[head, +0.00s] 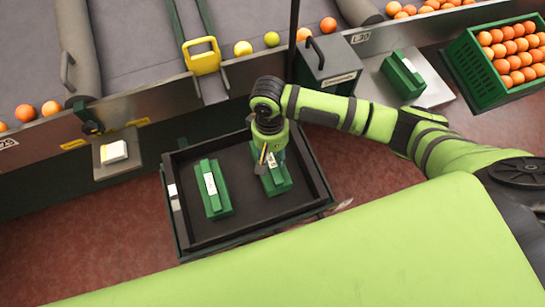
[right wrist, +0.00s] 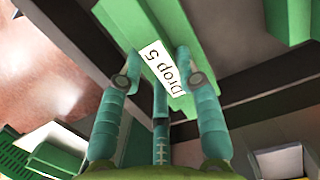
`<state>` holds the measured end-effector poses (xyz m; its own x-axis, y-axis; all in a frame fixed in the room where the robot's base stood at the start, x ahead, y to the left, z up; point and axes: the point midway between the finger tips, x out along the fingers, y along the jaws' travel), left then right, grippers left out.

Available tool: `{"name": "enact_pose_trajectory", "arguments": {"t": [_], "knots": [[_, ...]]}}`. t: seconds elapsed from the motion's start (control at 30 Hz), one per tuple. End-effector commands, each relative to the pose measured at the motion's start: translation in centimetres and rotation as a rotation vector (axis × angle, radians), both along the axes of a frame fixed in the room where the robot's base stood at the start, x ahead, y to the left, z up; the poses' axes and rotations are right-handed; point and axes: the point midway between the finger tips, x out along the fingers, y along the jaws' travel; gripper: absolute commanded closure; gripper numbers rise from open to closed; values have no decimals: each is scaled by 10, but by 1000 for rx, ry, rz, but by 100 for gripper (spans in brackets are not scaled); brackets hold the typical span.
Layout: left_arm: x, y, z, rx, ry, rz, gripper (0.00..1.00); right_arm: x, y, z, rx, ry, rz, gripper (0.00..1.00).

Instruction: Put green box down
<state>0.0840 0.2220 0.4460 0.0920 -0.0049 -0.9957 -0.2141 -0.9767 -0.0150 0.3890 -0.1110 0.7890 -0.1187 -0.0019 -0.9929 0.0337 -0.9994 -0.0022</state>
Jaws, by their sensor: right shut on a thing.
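My right gripper (head: 268,150) reaches down over the black tray (head: 240,225) and is shut on a green box (head: 277,182). The box is in the tray's right half, at or just above its floor; I cannot tell if it touches. In the right wrist view, the fingers (right wrist: 155,80) are on both sides of this green box (right wrist: 115,25), whose white label reads "Drop 5". A second green box (head: 222,203) with a white label lies in the tray's left half, apart from the held one. My left gripper is not in view.
A third green box (head: 396,80) sits on a pale platform at right, beside a grey machine (head: 327,70). A green crate of oranges (head: 475,80) stands at far right. Behind the tray runs a conveyor (head: 130,45) with several loose fruits. Tray walls surround the held box.

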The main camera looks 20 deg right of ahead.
Motion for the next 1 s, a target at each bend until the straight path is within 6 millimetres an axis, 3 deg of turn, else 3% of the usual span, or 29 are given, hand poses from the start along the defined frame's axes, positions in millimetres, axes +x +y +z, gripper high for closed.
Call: {"name": "enact_pose_trajectory", "arguments": {"t": [0.2,0.57,0.6,0.67,1.0], "knots": [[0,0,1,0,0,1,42,0,0,-28,-1,1,1,100],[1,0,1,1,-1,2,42,0,0,-32,0,0,1,100],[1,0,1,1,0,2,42,0,-1,-33,-1,1,1,62],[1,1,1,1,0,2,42,0,-1,-33,-1,0,1,42],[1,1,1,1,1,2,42,0,-1,-32,-1,0,1,42]]}}
